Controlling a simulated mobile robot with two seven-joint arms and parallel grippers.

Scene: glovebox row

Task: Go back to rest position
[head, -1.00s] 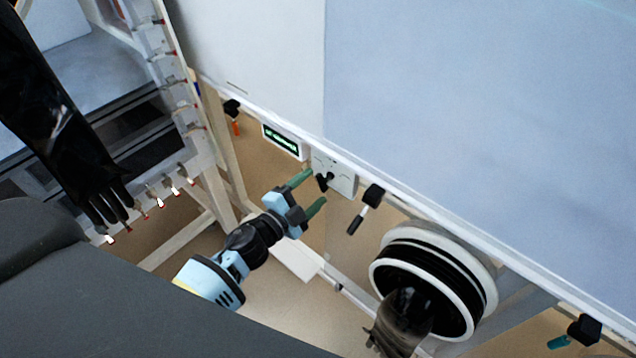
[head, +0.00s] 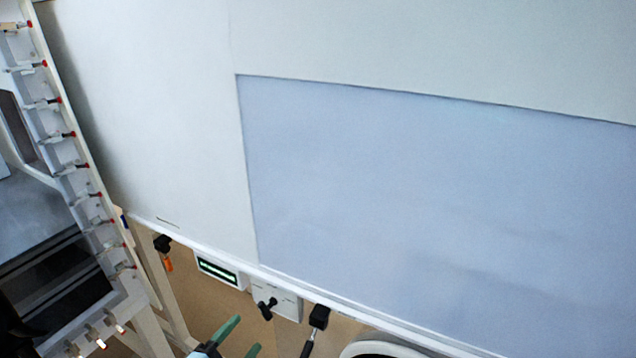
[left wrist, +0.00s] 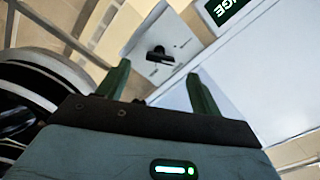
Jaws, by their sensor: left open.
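My left gripper (head: 238,341) is at the bottom edge of the head view, with only its green fingertips and a bit of its body showing. In the left wrist view its two green fingers (left wrist: 160,90) stand apart with nothing between them. The pale switch plate with a black knob (head: 277,302) is just above and right of the fingertips in the head view. In the left wrist view the plate (left wrist: 160,40) shows beyond the fingers, and they look clear of it. My right gripper is in neither view.
The large glovebox panel (head: 430,190) fills most of the head view. A white-rimmed glove port (head: 385,349) is cut off at the bottom. A frame with red-tipped fittings (head: 73,134) stands at left.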

